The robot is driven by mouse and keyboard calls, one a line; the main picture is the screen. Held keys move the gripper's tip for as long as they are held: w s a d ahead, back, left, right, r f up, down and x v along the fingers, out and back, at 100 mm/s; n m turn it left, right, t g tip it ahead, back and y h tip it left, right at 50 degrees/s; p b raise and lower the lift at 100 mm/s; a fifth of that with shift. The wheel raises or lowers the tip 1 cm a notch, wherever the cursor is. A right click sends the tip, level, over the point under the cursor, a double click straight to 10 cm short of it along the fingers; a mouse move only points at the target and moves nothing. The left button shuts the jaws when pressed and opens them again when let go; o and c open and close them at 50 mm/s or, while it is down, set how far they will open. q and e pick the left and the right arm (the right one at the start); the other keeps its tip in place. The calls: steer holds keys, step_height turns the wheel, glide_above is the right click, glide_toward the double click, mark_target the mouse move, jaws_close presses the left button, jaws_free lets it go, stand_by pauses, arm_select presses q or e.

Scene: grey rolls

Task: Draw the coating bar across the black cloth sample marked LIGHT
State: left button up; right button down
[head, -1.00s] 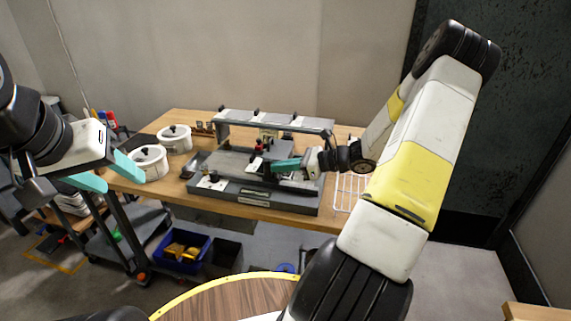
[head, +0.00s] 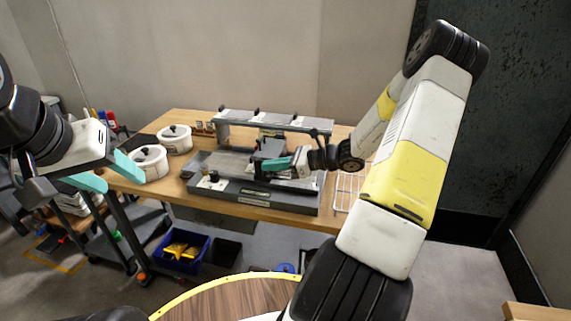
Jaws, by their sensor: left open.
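A grey coating bench (head: 228,166) stands on the wooden table, with a raised rail (head: 275,121) along its back. My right gripper (head: 272,164) is low over the right half of the bench, at a dark block (head: 270,149). I cannot tell whether its teal fingers are shut on anything. The coating bar cannot be made out clearly around the fingers. A dark flat patch (head: 142,144) lies at the table's left end; I cannot tell whether it is cloth, and no LIGHT marking is readable. My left gripper (head: 109,174) is open and empty, in front of the table's left end.
Two white lidded pots (head: 150,164) stand left of the bench, with small brown bottles (head: 204,128) behind. A white wire rack (head: 349,188) is at the table's right end. Below are a blue bin (head: 178,252) with yellow items and a black bin (head: 222,254).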

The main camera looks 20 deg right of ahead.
mark_target(260, 163)
steer(key=shift+w+a, duration=0.45)
steer(key=shift+a, duration=0.3)
steer(key=shift+w+a, duration=0.45)
steer(key=shift+a, duration=0.25)
steer(key=shift+s+d, duration=0.55)
steer(key=shift+d, duration=0.3)
steer(key=shift+s+d, duration=0.5)
steer(key=shift+d, duration=0.35)
steer(key=s+a+r+n+g+h, duration=0.55)
steer(key=s+a+r+n, duration=0.25)
steer(key=s+r+n, duration=0.45)
steer(key=s+d+r+n+t+h, duration=0.1)
steer(key=s+r+n+t+h, duration=0.1)
steer(key=s+r+n, duration=0.2)
steer(key=s+d+r+n+t+h, duration=0.2)
steer(key=s+r+n, duration=0.3)
steer(key=s+n, duration=0.3)
steer(key=shift+s+d+h, duration=0.3)
steer(key=shift+s+h, duration=0.05)
steer(key=shift+s, duration=0.1)
